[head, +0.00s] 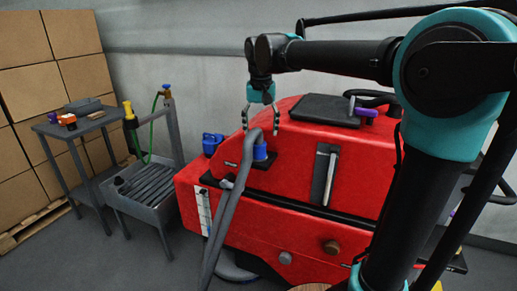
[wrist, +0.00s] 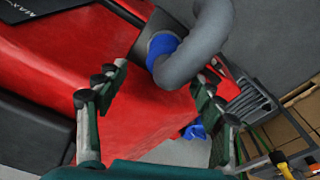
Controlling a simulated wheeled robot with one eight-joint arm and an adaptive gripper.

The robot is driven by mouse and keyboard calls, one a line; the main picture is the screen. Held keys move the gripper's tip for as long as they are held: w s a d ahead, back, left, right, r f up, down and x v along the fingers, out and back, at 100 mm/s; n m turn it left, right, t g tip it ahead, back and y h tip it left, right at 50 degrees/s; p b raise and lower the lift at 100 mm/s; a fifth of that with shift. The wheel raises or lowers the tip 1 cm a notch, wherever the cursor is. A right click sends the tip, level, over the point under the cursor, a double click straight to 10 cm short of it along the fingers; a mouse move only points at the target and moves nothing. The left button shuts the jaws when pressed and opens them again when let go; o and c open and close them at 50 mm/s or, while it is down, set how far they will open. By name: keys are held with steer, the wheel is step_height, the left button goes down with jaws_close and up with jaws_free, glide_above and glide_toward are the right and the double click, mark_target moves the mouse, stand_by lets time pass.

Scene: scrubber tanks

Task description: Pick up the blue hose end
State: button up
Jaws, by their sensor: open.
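The blue hose end (head: 260,151) is a blue cuff on a thick grey hose (head: 233,187) that arches up and over beside it. It sits at a dark fitting on top of the red scrubber (head: 300,187). It also shows in the wrist view (wrist: 162,46), partly covered by the hose bend. My gripper (head: 261,127) points down, open and empty, just above the cuff in the head view. In the wrist view my gripper's fingers (wrist: 160,76) are spread, with the cuff beyond their tips and the hose bend close to the right finger.
Another blue part (head: 211,143) stands on the scrubber's left end. A purple knob (head: 366,114) is on its top right. A grey sink (head: 158,190) with a green hose, a side table (head: 78,127) and stacked boxes (head: 30,85) stand left. Floor between sink and scrubber is narrow.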

mark_target(258, 143)
steer(key=shift+w+a+f, duration=0.1)
steer(key=shift+a+f, duration=0.1)
steer(key=shift+f, duration=1.3)
steer(key=shift+w+a+f, duration=0.1)
steer(key=shift+a+f, duration=0.05)
steer(key=shift+f, duration=1.35)
steer(key=c, duration=1.3)
steer(key=shift+c, duration=0.2)
step_height(258, 143, up, 23)
steer(key=shift+s, duration=0.15)
